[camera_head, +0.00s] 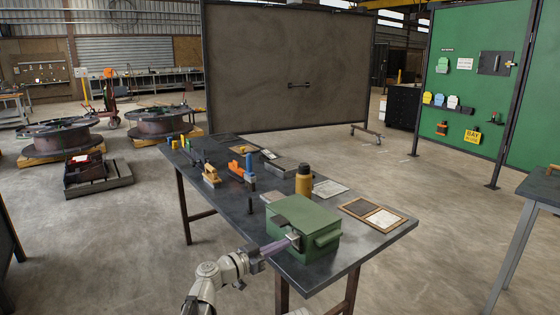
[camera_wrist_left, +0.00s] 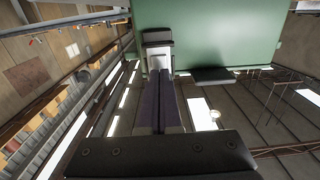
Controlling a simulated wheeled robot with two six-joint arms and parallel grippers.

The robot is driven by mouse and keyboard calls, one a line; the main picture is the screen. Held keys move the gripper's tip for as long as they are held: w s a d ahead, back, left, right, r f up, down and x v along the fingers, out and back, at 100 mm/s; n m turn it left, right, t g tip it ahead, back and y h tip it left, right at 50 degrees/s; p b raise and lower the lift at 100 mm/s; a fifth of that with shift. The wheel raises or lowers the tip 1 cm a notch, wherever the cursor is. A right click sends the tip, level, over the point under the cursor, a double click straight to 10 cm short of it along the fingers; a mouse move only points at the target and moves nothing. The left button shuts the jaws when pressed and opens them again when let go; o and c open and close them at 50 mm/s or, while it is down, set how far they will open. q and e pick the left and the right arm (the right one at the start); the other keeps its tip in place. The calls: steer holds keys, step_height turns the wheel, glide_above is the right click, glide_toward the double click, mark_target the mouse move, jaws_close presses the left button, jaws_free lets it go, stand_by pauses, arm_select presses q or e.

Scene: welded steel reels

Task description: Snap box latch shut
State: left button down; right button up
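The green metal box (camera_head: 305,222) stands with its lid down near the front corner of the table. Its grey latch (camera_head: 294,237) is on the side facing my left arm; it also shows in the left wrist view (camera_wrist_left: 158,38) against the green wall. My left gripper (camera_head: 288,243) reaches up to the latch from the left, its purple fingers side by side and shut with nothing visible between them. In the left wrist view the fingertips (camera_wrist_left: 160,74) end right at the latch's lower part. Contact and whether the latch is fastened I cannot tell. My right gripper is not in view.
The dark table (camera_head: 372,245) also holds a yellow-brown bottle (camera_head: 303,180) behind the box, a framed board (camera_head: 372,214) to its right, and several tools farther back.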

arm_select(q)
steer(key=shift+f, duration=0.1)
steer(key=shift+f+b, duration=0.45)
steer(key=shift+b, duration=0.1)
steer(key=v, duration=0.7)
steer(key=shift+s+d, duration=0.1)
